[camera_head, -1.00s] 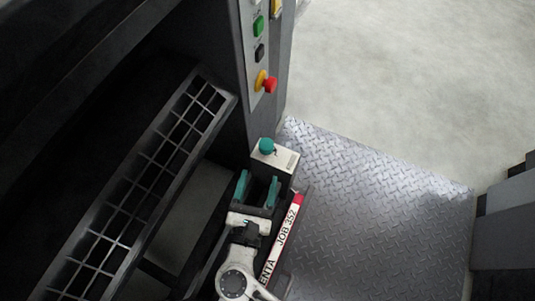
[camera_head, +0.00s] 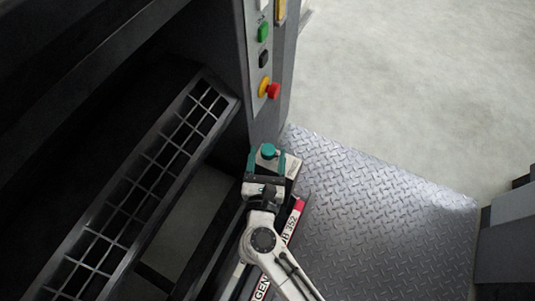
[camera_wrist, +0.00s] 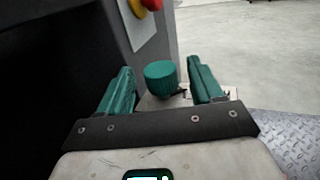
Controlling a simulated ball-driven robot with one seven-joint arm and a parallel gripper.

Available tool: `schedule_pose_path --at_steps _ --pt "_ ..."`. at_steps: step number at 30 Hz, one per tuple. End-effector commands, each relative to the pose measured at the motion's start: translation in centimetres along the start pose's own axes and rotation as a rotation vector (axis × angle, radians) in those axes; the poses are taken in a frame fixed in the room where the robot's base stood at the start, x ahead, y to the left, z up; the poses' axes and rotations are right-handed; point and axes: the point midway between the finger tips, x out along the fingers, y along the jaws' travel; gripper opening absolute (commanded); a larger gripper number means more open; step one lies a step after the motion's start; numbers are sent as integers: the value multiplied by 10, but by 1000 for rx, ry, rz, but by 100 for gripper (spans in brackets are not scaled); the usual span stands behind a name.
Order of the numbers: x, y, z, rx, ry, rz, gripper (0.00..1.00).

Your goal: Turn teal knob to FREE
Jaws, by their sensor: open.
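The teal knob (camera_head: 268,151) stands on a small pale box (camera_head: 292,163) at the foot of the dark machine column. In the wrist view the knob (camera_wrist: 161,78) is a ribbed teal cylinder with a dark pointer at its lower right. My gripper (camera_head: 267,160) is open, with its teal fingers on either side of the knob in the head view. In the wrist view my gripper (camera_wrist: 162,85) has visible gaps on both sides of the knob and does not touch it. The label on the box is too small and partly hidden to read.
A red emergency button on a yellow base (camera_head: 273,91) and a green button (camera_head: 263,32) are on the panel above. A slatted rack (camera_head: 150,190) lies left. A red and white labelled unit (camera_head: 290,222) sits beside my arm. Tread-plate floor (camera_head: 380,210) is clear at right.

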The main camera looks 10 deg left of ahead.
Motion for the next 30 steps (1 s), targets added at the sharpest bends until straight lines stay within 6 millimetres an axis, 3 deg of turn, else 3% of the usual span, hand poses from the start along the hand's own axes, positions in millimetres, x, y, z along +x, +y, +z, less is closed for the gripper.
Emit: schedule_pose_path --at_steps 12,30 --pt "8 0 0 -1 0 0 65" --pt "8 0 0 -1 0 0 9"
